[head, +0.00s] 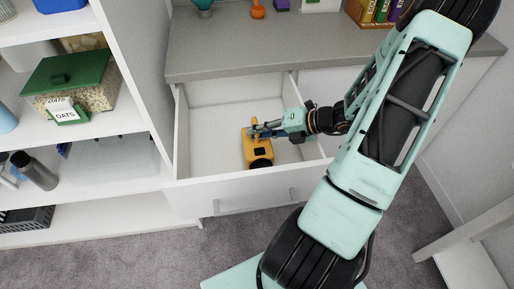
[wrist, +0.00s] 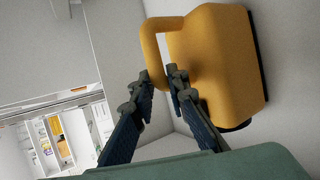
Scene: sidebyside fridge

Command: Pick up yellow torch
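The yellow torch (head: 257,152) is in the open drawer, toward the right side of its floor. It is a blocky body with a loop handle, and it fills the upper right of the wrist view (wrist: 215,60). My gripper (head: 254,130) reaches into the drawer from the right. I cannot tell whether the torch rests on the drawer floor or is slightly raised.
The drawer (head: 205,135) is otherwise empty, with its front wall toward me. A grey counter (head: 270,45) overhangs behind it, with small items at its back. White shelves (head: 105,130) on the left hold a green-lidded oats container (head: 70,80) and a dark bottle (head: 35,170).

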